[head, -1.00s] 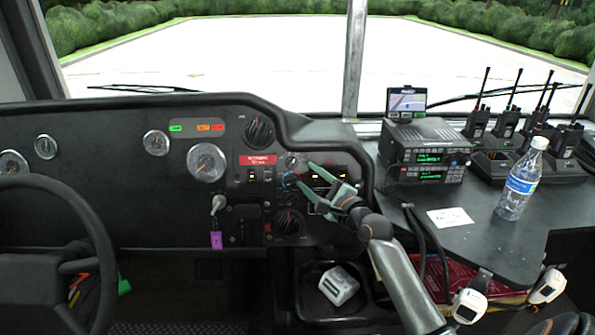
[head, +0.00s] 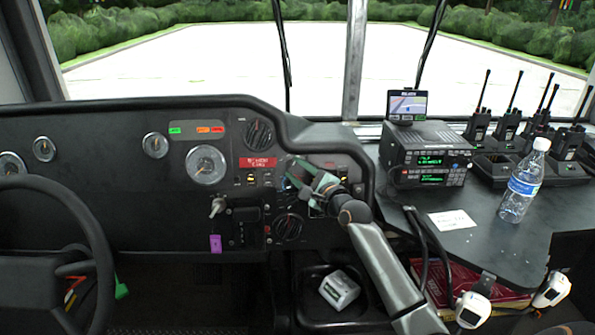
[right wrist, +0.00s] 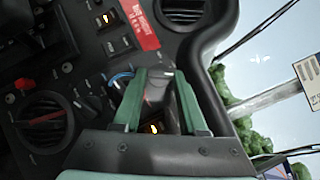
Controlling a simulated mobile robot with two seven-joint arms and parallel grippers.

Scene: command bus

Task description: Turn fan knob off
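My right gripper (head: 298,176), with green fingers, is up against the control panel (head: 232,226) right of the steering wheel. In the right wrist view its fingers (right wrist: 160,82) are parted, with a small grey knob (right wrist: 158,92) between their tips; whether they press on it cannot be told. A blue arc marks the panel beside this knob. No readable label shows which knob is the fan's. My left gripper is out of view.
The steering wheel (head: 95,235) is at the left. A key with a purple tag (head: 215,243) hangs from the panel. At right, a side table (head: 470,238) holds a radio unit (head: 425,155), a bottle (head: 522,183) and several handsets. A raised panel edge lies close right of my fingers.

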